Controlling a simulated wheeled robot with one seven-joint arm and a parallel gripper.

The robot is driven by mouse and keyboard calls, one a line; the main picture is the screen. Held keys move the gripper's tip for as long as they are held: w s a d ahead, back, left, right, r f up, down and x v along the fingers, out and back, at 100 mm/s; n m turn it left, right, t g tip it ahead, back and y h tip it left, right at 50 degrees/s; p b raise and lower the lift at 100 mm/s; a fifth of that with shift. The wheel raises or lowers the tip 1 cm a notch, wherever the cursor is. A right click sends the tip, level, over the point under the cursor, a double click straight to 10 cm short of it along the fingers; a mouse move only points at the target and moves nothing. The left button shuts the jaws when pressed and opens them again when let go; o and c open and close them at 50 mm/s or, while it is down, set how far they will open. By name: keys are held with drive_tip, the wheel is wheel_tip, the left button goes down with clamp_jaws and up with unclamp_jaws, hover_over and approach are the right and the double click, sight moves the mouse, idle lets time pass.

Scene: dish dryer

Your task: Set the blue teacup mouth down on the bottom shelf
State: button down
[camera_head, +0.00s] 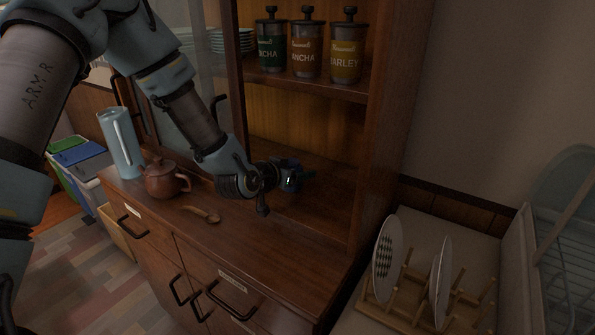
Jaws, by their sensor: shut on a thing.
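The blue teacup (291,174) is dark blue and small in the camera_head view, inside the open right part of the wooden cabinet. My gripper (279,178) is shut on it, and the gripper and wrist hide part of it. The cup is low, over the bottom shelf (325,212). I cannot tell which way its mouth faces, or whether it touches the shelf.
Several labelled canisters (305,52) stand on the shelf above (345,92). A brown teapot (162,180), wooden spoon (203,214) and blue pitcher (120,143) stand or lie at left. A plate rack (410,312) is at lower right. The bottom shelf looks clear around the cup.

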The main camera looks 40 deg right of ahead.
drive_tip(key=shift+f+b, duration=0.45)
unclamp_jaws()
drive_tip(key=b+v, duration=0.2)
drive_tip(key=v, duration=0.9)
drive_tip(key=shift+b, duration=0.3)
idle(0.3)
